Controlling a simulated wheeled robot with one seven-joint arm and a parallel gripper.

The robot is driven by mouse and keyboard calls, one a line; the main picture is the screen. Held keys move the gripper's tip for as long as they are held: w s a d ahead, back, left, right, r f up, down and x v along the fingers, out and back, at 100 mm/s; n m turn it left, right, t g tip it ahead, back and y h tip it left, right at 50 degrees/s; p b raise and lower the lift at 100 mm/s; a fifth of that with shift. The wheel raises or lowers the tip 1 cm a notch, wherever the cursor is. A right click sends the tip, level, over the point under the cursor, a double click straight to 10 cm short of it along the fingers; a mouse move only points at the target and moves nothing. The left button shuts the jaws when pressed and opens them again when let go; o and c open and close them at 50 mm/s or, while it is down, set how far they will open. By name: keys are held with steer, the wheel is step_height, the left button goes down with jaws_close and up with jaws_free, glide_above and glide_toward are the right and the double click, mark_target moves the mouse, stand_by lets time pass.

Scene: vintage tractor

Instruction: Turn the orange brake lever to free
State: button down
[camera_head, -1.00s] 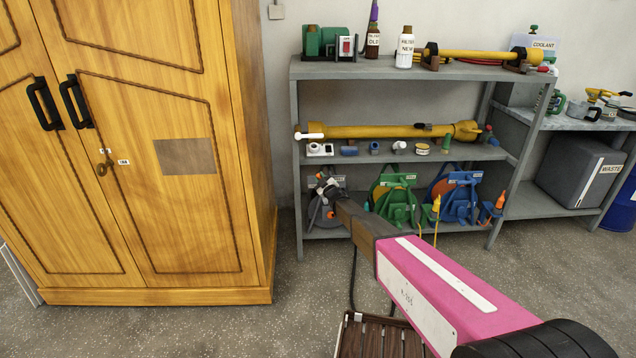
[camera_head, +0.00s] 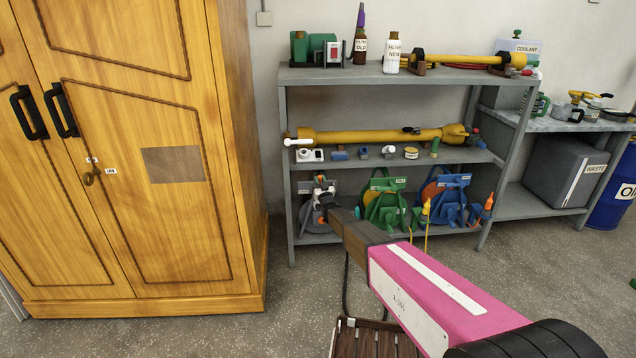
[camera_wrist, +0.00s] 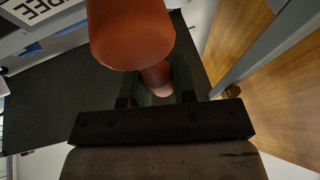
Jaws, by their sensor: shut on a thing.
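The orange brake lever shows in the wrist view as a large rounded orange-red knob (camera_wrist: 130,32) on a short stem. My gripper (camera_wrist: 156,88) is shut on it, with the dark fingers on either side of the stem. In the head view my gripper (camera_head: 327,200) is at the grey reel (camera_head: 308,212), at the left end of the low shelf. My gripper and arm hide part of this reel, and the lever cannot be made out clearly there.
A green reel (camera_head: 385,203) and a blue reel (camera_head: 452,203) stand to the right on the same shelf (camera_head: 352,238). A wooden cabinet (camera_head: 150,240) stands close on the left. A yellow shaft (camera_head: 370,137) lies on the shelf above. The floor in front is partly clear.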

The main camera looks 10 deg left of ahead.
steer(key=shift+d+f, duration=0.1)
stand_by(0.4)
steer(key=c, duration=0.9)
jaws_free()
steer(key=shift+c, duration=0.2)
steer(key=v, duration=1)
steer(key=shift+s+f, duration=0.15)
steer(key=shift+s, duration=0.2)
steer(key=shift+d, duration=0.15)
